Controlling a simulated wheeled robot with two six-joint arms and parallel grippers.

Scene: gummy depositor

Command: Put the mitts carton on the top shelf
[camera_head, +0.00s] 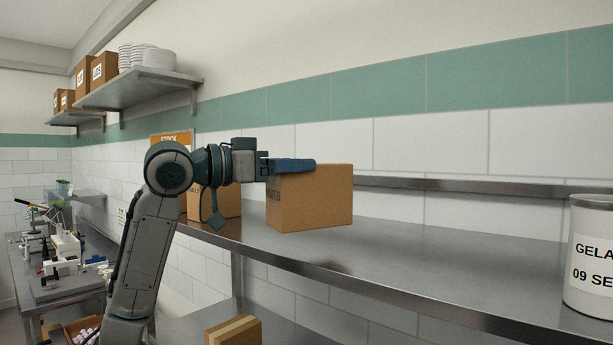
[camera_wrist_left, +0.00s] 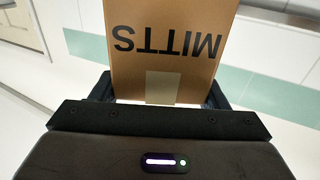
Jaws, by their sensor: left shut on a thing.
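The mitts carton (camera_head: 316,203) is a brown cardboard box. My left gripper (camera_head: 292,167) is shut on it, with a blue-grey finger lying along its upper edge. In the left wrist view the carton (camera_wrist_left: 165,45) sits between the fingers, with "MITTS" upside down and a strip of pale tape. In the head view the carton appears in front of or over the steel top shelf (camera_head: 400,255); I cannot tell whether its base touches the shelf. My right gripper is not in view.
Another brown carton (camera_head: 228,203) stands behind my left arm on the shelf. A white tub (camera_head: 591,258) labelled gelatin stands at the right. The shelf between is clear. A carton (camera_head: 233,331) sits lower down. A wall shelf (camera_head: 150,88) holds boxes and plates.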

